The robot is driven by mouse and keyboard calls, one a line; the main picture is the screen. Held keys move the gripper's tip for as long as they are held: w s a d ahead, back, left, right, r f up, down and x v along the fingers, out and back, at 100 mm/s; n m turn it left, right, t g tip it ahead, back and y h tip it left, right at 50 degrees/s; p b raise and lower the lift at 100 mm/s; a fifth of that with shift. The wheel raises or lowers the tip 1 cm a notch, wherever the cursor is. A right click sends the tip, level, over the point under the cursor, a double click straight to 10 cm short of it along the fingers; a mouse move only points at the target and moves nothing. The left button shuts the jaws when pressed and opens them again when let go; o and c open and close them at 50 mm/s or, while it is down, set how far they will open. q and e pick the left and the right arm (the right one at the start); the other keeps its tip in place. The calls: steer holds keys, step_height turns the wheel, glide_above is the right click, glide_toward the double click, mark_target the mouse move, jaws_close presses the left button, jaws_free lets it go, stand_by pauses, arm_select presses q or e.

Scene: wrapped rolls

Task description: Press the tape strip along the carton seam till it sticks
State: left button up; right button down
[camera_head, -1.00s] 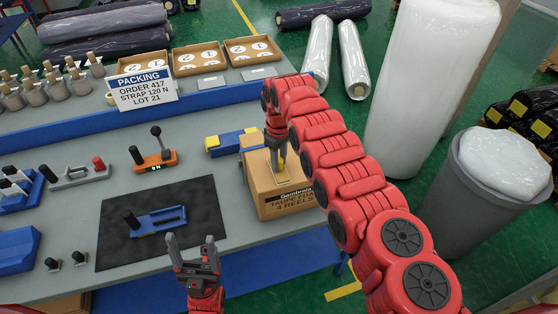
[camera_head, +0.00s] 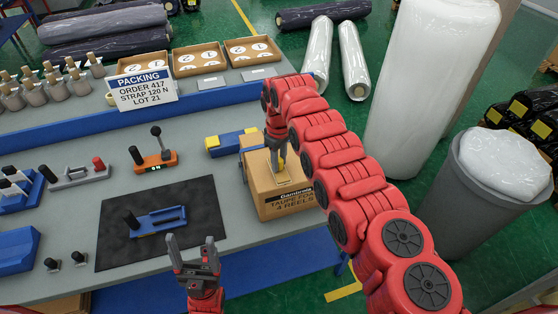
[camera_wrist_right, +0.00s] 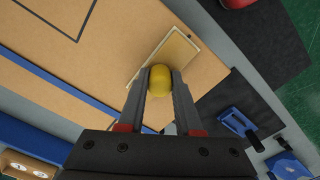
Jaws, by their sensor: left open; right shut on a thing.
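The brown carton (camera_head: 283,207) stands on the right part of the bench, with printed lettering on its front. Its top fills much of the right wrist view (camera_wrist_right: 125,45). My right gripper (camera_head: 279,158) is over the carton top, shut on a rounded yellow thing (camera_wrist_right: 160,82). A flat tan rectangle with a pale edge (camera_wrist_right: 178,50), perhaps the tape strip, lies at the carton top beside the yellow thing. I cannot tell whether they touch.
A blue and yellow tool (camera_head: 228,142) lies left of the carton. A dark mat (camera_head: 195,195) holds a blue tool (camera_head: 160,220). An orange tool (camera_head: 155,160) stands behind it. A packing sign (camera_head: 143,88) and shallow trays (camera_head: 197,70) stand at the back.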

steer(key=shift+s+f, duration=0.2)
steer(key=shift+f, duration=0.05)
steer(key=c, duration=0.6)
jaws_free()
steer(key=shift+o, duration=0.4)
steer(key=shift+w, duration=0.15)
steer(key=shift+r, duration=0.1)
step_height(320, 180, up, 8)
steer(key=b, duration=0.2)
steer(key=shift+a+r+b, duration=0.1)
steer(key=shift+r+b, duration=0.15)
steer(key=shift+b, duration=0.1)
step_height(320, 180, up, 9)
steer(key=p, duration=0.8)
steer(key=shift+f, duration=0.15)
